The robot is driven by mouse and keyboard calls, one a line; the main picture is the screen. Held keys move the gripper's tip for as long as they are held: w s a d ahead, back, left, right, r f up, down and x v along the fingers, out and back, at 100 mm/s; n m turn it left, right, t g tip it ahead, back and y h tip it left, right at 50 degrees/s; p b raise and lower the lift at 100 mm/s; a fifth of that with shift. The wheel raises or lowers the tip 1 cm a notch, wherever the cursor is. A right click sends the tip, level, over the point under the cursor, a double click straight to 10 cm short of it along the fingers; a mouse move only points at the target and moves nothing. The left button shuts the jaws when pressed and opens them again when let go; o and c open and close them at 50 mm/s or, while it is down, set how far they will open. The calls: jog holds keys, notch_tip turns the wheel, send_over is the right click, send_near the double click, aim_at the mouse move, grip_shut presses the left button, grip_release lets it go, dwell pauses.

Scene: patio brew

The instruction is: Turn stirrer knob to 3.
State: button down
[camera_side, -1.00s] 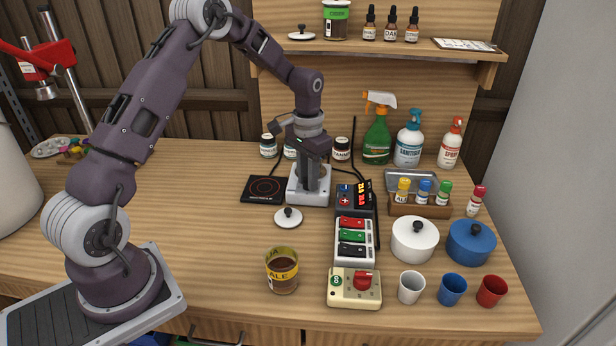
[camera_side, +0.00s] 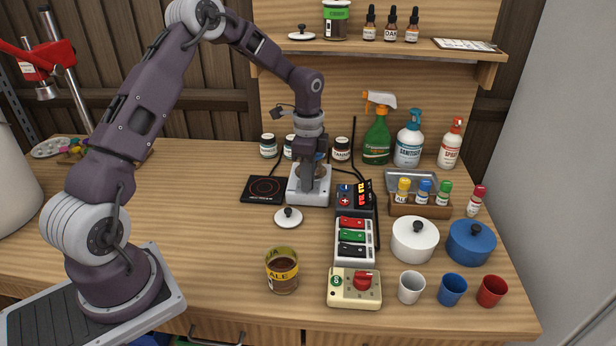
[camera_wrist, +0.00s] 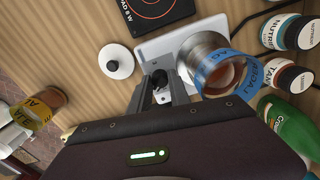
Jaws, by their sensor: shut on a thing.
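The stirrer (camera_side: 297,194) is a white box at the middle back of the bench; its top also shows in the wrist view (camera_wrist: 158,46). A glass beaker with a blue-lettered band (camera_wrist: 214,72) stands on it. My gripper (camera_side: 309,196) points down at the stirrer's front side and hides part of it and the beaker. In the wrist view, my gripper's fingers (camera_wrist: 161,90) are closed about the small dark knob (camera_wrist: 158,79) on the stirrer's near edge. I cannot read the knob's scale or its setting.
A black hot plate (camera_side: 264,189) lies left of the stirrer. A white lid with a black knob (camera_side: 288,217) lies in front. A black control box with red displays (camera_side: 353,195) stands close on the right. Small jars (camera_side: 341,149) stand behind.

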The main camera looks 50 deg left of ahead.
jog(key=m, duration=0.6)
jog(key=shift+w+r, duration=0.1)
jog(key=m, duration=0.6)
jog(key=shift+m, duration=0.3)
jog(key=m, duration=1.1)
jog(key=shift+m, duration=0.3)
jog(key=c, duration=1.2)
grip_release()
